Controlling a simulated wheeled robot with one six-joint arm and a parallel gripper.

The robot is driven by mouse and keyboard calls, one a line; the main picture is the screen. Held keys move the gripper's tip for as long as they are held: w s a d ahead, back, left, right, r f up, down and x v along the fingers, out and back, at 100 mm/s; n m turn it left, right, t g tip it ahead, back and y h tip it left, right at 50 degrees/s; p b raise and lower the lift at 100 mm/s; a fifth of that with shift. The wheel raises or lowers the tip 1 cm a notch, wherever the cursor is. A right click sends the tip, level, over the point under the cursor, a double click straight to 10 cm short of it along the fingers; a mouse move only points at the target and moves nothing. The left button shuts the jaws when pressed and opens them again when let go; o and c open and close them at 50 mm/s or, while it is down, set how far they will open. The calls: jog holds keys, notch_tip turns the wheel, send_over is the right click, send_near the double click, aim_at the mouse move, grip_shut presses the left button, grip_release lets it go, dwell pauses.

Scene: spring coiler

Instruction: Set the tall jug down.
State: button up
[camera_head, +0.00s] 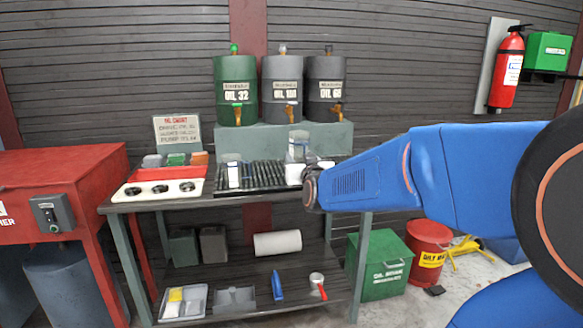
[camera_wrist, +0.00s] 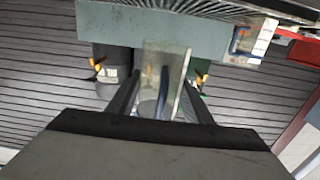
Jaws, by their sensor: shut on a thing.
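The tall jug (camera_wrist: 165,75) is clear and stands between my two dark fingers in the wrist view. My gripper (camera_wrist: 163,92) is shut on it. In the head view the jug (camera_head: 298,145) shows at the back right of the slatted black drip tray (camera_head: 262,178), in front of the oil drums.
Three oil drums with taps, one green (camera_head: 236,90) and two grey (camera_head: 282,90), stand on a grey-green block (camera_head: 335,140) behind the tray. A red tray (camera_head: 168,172) and a white panel with knobs (camera_head: 160,190) lie to the left. The tray's middle is clear.

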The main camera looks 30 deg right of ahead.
jog(key=x, duration=2.1)
jog(key=shift+s+a+f, duration=0.1)
jog(key=shift+s+f, duration=0.05)
jog(key=shift+f, duration=1.5)
jog(key=shift+s+f, duration=0.2)
jog(key=shift+f, duration=1.5)
jog(key=shift+w+f, duration=0.15)
jog(key=shift+f, duration=0.1)
jog(key=o, duration=1.2)
jog(key=shift+o, duration=0.2)
